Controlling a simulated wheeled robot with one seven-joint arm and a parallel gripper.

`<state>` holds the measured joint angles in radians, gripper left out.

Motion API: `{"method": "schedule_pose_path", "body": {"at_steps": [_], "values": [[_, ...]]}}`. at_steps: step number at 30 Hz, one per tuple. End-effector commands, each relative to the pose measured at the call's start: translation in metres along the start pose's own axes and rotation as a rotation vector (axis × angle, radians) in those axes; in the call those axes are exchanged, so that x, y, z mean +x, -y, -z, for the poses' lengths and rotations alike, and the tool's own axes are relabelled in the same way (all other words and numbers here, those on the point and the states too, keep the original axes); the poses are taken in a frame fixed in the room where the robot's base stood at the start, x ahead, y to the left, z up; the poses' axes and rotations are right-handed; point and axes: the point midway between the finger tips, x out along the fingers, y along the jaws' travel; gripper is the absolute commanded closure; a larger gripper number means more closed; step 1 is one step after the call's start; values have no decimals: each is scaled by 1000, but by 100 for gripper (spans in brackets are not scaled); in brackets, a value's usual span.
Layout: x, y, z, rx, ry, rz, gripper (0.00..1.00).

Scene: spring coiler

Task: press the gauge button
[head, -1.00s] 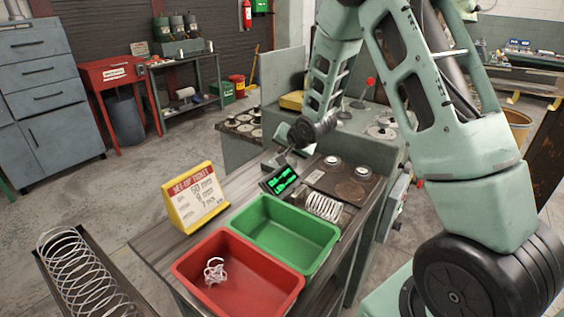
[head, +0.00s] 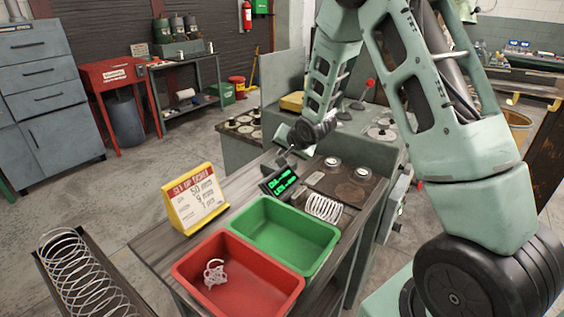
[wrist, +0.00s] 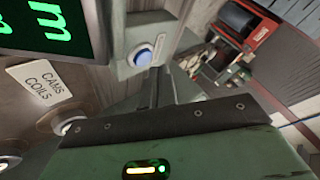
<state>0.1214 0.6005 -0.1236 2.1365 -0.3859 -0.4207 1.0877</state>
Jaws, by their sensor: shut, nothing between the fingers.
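The gauge (head: 280,183) has a dark body and a lit green display, and stands on the bench behind the green bin. Its display (wrist: 50,28) fills the upper left of the wrist view. The round blue button (wrist: 144,56) sits on a pale plate beside the display. My gripper (wrist: 158,72) is shut and empty. Its fingertips lie just below and slightly right of the button in the wrist view, very close to it. I cannot tell whether they touch it. In the head view my gripper (head: 289,154) is small, just above and behind the gauge, and the button cannot be made out.
A green bin (head: 318,236) and a red bin (head: 190,268) holding a tangled white coil stand in front. A yellow set-up ticket stand (head: 195,199) is left of the gauge. A wire spring (head: 323,208) lies to its right. A "CAMS COILS" label (wrist: 40,80) shows near the gripper.

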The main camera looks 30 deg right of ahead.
Motion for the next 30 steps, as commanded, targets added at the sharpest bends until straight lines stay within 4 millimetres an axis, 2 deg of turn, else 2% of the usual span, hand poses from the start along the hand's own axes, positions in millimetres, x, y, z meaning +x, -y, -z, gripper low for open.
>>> {"method": "schedule_pose_path", "body": {"at_steps": [30], "values": [[6,-5,-4,1,0,0,100]]}}
